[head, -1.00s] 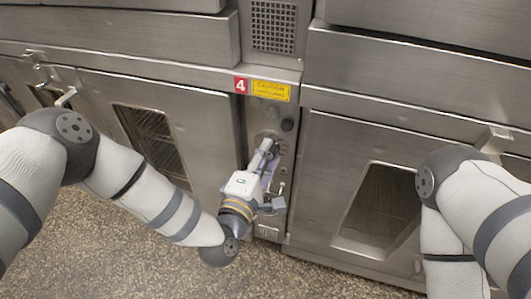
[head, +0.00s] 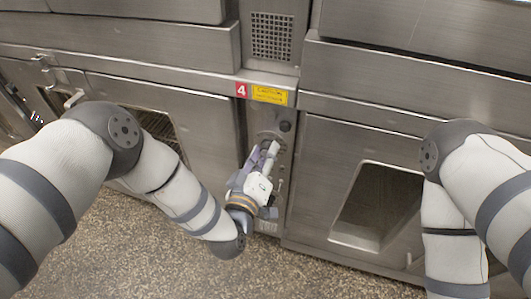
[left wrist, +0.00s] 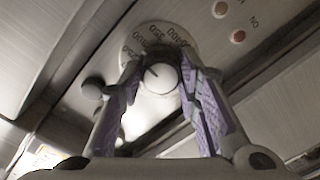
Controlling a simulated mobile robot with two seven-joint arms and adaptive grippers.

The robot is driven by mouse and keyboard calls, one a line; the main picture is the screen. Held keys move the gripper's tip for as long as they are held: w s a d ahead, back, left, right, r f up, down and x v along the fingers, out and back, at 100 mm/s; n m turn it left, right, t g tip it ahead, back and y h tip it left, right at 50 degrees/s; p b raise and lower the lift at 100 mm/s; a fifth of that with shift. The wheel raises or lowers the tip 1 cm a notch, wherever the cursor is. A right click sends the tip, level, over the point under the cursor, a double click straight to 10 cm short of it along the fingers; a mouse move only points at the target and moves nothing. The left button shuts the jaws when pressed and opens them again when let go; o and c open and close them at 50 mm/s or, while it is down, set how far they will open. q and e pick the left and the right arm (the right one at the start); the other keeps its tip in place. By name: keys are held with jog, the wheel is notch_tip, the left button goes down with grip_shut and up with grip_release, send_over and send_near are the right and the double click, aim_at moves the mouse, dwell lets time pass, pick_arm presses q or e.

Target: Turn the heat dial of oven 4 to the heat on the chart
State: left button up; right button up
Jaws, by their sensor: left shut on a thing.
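The heat dial (left wrist: 162,77) shows in the left wrist view as a round pale knob with a dark line. It sits on a plate with heat numbers (left wrist: 165,38), which appear upside down and are partly covered. The exact heat it points at cannot be read. My left gripper (left wrist: 160,80) has its two purple-padded fingers on either side of the knob and is shut on it. In the head view my left gripper (head: 263,158) is at the narrow panel under the red 4 label (head: 241,90) and hides the dial. My right gripper is out of view. No chart shows.
Steel oven doors stand left (head: 205,122) and right (head: 315,160) of the control panel, the right one with a window (head: 375,205). A yellow caution label (head: 269,94) is beside the 4. Two small round lights (left wrist: 238,36) are near the dial.

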pick_arm(q)
jog(key=shift+m, duration=0.8)
jog(key=o, duration=1.1)
jog(key=shift+a, duration=0.1)
jog(key=shift+o, duration=0.2)
jog(key=shift+s, duration=0.4)
jog(key=v, duration=1.1)
